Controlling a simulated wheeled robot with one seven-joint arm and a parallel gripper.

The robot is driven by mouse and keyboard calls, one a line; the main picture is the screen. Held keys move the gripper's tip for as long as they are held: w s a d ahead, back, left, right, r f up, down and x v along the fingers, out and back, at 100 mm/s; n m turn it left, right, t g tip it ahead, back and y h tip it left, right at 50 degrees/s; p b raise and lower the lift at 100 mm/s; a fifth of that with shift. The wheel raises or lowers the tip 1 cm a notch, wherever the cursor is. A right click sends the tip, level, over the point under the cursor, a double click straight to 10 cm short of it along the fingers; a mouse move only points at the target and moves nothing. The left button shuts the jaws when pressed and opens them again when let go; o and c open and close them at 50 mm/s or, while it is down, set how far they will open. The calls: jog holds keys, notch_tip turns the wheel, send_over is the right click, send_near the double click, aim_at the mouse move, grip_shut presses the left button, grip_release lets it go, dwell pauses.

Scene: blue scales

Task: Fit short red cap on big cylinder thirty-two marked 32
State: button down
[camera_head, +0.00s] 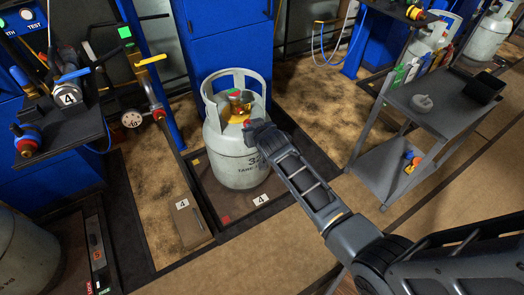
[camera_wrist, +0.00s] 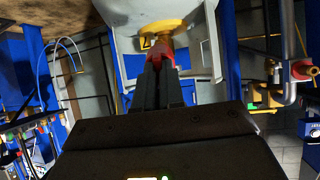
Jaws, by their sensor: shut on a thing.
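The big grey cylinder (camera_head: 236,158) stands upright on a floor scale marked 4, with the number 32 partly hidden by my arm. Its collar and yellow valve (camera_head: 238,116) face up, with a red and green top. My gripper (camera_head: 252,128) is at the front right of the collar, close to the valve. In the wrist view my gripper (camera_wrist: 160,66) is shut on the short red cap (camera_wrist: 158,52). The cap is right at the yellow valve (camera_wrist: 162,30); I cannot tell whether it is seated on it. In the head view the cap is not clearly distinguishable.
The scale platform (camera_head: 215,222) has a low rim. A grey cart (camera_head: 435,112) with a black bin and a grey cap-like object stands at right. A blue post and hose fittings with a gauge (camera_head: 132,119) stand at left. Another cylinder (camera_head: 30,255) is at lower left.

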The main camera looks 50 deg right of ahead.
notch_tip(320, 180, down, 6)
jog(key=s+d+n+t+b, duration=0.2)
jog(key=t+b, duration=0.4)
jog(key=b, duration=0.2)
jog(key=shift+d+f+t, duration=0.25)
jog(key=shift+d+t, duration=0.1)
jog(key=shift+t, duration=0.05)
jog(key=shift+s, duration=0.1)
jog(key=shift+f+b+x, duration=0.2)
jog(key=shift+b+x, duration=1.5)
jog(key=shift+x, duration=1.8)
jog(key=shift+w+d, duration=0.1)
jog(key=shift+w, duration=0.45)
jog(key=shift+r, duration=0.15)
jog(key=shift+b+x, duration=0.8)
jog(key=shift+x, duration=0.65)
